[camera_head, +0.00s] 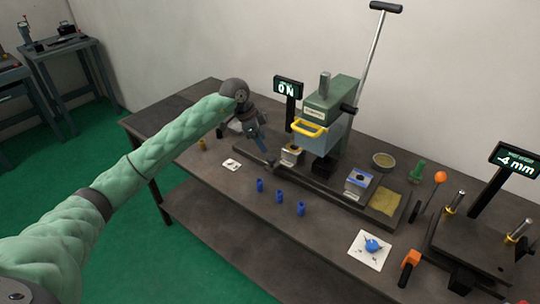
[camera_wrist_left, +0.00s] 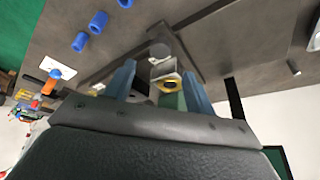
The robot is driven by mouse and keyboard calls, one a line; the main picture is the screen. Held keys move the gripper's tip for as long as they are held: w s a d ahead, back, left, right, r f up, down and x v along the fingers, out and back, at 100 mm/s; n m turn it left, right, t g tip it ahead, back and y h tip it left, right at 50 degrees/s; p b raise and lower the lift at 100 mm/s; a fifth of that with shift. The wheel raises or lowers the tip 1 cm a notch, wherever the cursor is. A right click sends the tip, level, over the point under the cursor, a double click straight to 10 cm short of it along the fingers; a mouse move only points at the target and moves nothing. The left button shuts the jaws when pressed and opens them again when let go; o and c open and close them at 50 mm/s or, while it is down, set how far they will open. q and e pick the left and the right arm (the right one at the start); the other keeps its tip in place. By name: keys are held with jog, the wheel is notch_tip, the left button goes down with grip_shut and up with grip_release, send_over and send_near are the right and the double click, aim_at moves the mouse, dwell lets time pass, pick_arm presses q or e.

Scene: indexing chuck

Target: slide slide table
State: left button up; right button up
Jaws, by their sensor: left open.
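A long dark base (camera_head: 335,195) runs across the bench under a green press (camera_head: 328,105) with a yellow handle (camera_head: 310,128). A small metal block with a dark round top (camera_head: 291,155) sits at the left part of the base; I cannot tell for sure which part is the slide table. Another block with a blue-edged top (camera_head: 358,182) stands farther right on the base. My left gripper (camera_head: 262,146) is open above the left end of the base, left of the metal block. In the wrist view its blue fingers (camera_wrist_left: 160,75) stand apart, with a yellow-ringed block (camera_wrist_left: 168,78) visible between them.
Several blue cylinders (camera_head: 279,196) stand in front of the base. A white card with a blue part (camera_head: 372,245) lies at the right front. A display reading "ON" (camera_head: 288,88) stands behind my gripper. An orange-knobbed lever (camera_head: 440,177) and a fixture with two posts (camera_head: 475,245) are at right.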

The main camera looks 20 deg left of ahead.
aim_at(271, 157)
pick_arm(q)
jog(key=shift+f+n, duration=0.1)
jog(key=shift+n, duration=0.2)
pick_arm(e)
jog(key=shift+s+d, duration=0.1)
pick_arm(q)
jog(key=shift+p+x, duration=1.7)
jog(key=shift+x, duration=2.15)
pick_arm(e)
jog(key=s+d+f, duration=0.2)
jog(key=s+f, duration=0.1)
jog(key=s, duration=0.3)
jog(key=shift+f, duration=0.15)
